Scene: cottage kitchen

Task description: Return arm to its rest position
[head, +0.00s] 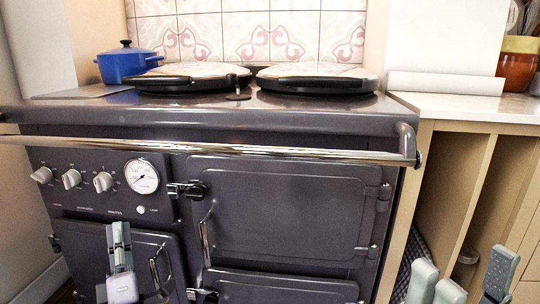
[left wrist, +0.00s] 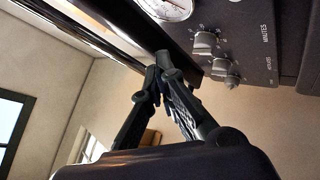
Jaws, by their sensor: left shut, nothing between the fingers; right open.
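My left gripper (head: 118,240) is shut and empty, in front of the lower left door of the dark range cooker (head: 290,210). In the left wrist view its two fingers (left wrist: 161,75) meet at the tips, near the control knobs (left wrist: 207,42). I cannot tell how far the fingertips are from the cooker front. My right gripper (head: 466,272) is open at the lower right of the head view, in front of the cream cabinet. Its lower part is cut off by the frame edge.
A chrome rail (head: 270,152) runs across the cooker front. A blue pot (head: 128,64) and two round hob lids (head: 318,78) are on top. A worktop (head: 475,106) and open cabinet slots (head: 450,185) lie to the right.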

